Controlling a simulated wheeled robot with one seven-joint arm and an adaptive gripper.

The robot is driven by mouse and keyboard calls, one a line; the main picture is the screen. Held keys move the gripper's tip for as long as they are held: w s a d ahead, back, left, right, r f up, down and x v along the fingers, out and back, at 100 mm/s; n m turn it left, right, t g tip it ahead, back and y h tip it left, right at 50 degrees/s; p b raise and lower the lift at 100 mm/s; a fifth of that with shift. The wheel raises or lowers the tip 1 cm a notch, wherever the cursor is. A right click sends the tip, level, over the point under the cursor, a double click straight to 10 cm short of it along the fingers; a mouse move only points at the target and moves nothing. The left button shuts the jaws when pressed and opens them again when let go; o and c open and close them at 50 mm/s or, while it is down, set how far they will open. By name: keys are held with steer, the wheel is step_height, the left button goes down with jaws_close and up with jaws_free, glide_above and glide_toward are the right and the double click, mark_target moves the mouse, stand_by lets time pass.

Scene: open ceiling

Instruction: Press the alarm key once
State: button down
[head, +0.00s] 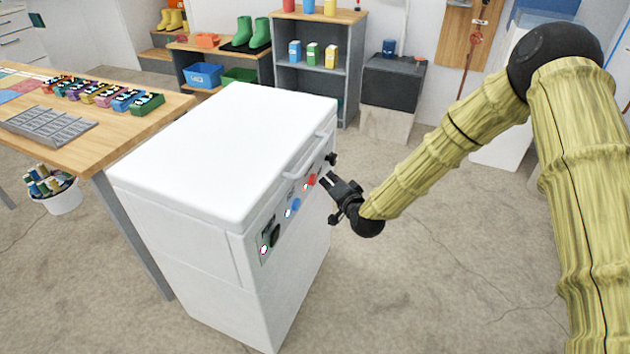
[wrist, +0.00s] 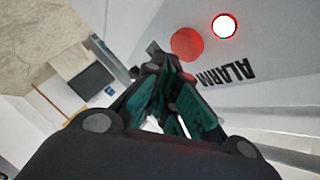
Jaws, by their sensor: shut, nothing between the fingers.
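The alarm key is a round red button (wrist: 187,44) in the wrist view, on a white panel beside the printed word ALARM (wrist: 226,74). A white lamp with a red ring (wrist: 224,26) glows beside it. In the head view the red key (head: 311,180) is on the front of a white cabinet (head: 180,160). My gripper (head: 326,178) is shut and empty, just right of the key in the head view. In the wrist view its fingertips (wrist: 160,62) are close to the key's lower left edge. I cannot tell whether they touch it.
A blue key (head: 294,205) and a black control (head: 274,236) with a lit lamp (head: 264,250) are on the same panel. A handle (head: 305,160) runs above it. A wooden bench (head: 150,118) stands at left. The floor (head: 400,290) right of the cabinet is clear.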

steer(key=shift+a, duration=0.2)
steer(key=shift+w+a, duration=0.15)
steer(key=shift+a, duration=0.1)
steer(key=shift+w+a, duration=0.1)
steer(key=shift+a, duration=0.3)
stand_by(1.3)
steer(key=shift+d, duration=0.15)
steer(key=shift+s+d, duration=0.25)
steer(key=shift+d, duration=0.45)
steer(key=shift+d, duration=0.1)
steer(key=d, duration=0.1)
steer(key=s+d, duration=0.1)
steer(key=d, duration=0.2)
steer(key=shift+s+d+p, duration=0.25)
steer(key=shift+p, duration=0.05)
stand_by(0.8)
